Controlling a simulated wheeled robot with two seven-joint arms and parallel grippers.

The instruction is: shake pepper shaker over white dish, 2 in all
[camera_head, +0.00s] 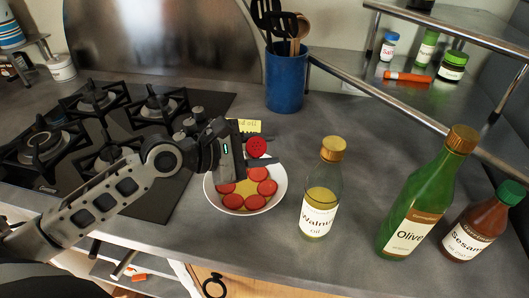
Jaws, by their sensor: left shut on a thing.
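The white dish (209,198) sits on the grey counter in the middle of the head view and holds several red round slices in yellowish liquid. My left gripper (258,158) is over the back part of the dish, shut on the pepper shaker. The shaker's red cap with small holes (258,147) shows between the fingers, facing toward the camera. The shaker's body is mostly hidden by the cap and gripper. My right gripper is not in view.
A walnut oil bottle (320,195) stands close right of the dish. Olive oil (425,205) and sesame (475,225) bottles stand farther right. A yellow-labelled item (246,126) is partly hidden behind my gripper. A blue utensil pot (286,80) is behind; the black stove (120,125) is left.

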